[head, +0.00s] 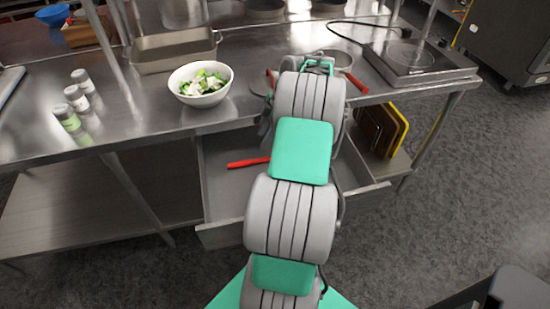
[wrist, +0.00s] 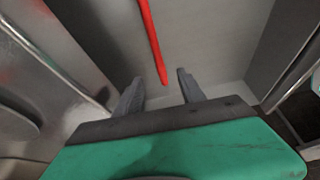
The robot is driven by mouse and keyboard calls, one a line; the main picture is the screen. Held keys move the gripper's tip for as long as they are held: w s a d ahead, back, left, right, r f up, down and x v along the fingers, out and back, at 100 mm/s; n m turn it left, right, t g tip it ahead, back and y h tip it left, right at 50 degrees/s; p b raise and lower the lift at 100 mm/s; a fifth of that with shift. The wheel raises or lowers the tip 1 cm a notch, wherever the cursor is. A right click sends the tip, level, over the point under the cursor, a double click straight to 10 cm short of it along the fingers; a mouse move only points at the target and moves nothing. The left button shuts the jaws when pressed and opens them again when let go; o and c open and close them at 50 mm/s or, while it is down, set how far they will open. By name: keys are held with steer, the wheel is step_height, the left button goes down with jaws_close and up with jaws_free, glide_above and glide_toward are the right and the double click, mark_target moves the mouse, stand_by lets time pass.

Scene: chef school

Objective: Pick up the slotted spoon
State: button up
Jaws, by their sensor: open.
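A long, thin red handle (head: 248,162) lies in the open drawer under the counter; my arm hides its right part in the head view. The red handle also shows in the wrist view (wrist: 151,38), running down from the top edge. No slotted head is visible, so I cannot tell for sure that it is the slotted spoon. My gripper (wrist: 161,82) is open and empty, pointing into the drawer. The handle's near end appears between the two fingertips in the picture; its depth below them is unclear. My arm hides the gripper in the head view.
The drawer (head: 222,186) has walls close around my gripper. On the steel counter (head: 135,95) stand a white bowl of chopped food (head: 184,93), a metal tray (head: 160,59), shakers (head: 76,98) and a hotplate (head: 432,72). Cutting boards (head: 376,130) stand right of the drawer.

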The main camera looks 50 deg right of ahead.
mark_target(251, 160)
steer(key=p+x, duration=0.1)
steer(key=x, duration=1)
steer(key=shift+w+a+f, duration=0.15)
steer(key=shift+w, duration=0.05)
jaws_close()
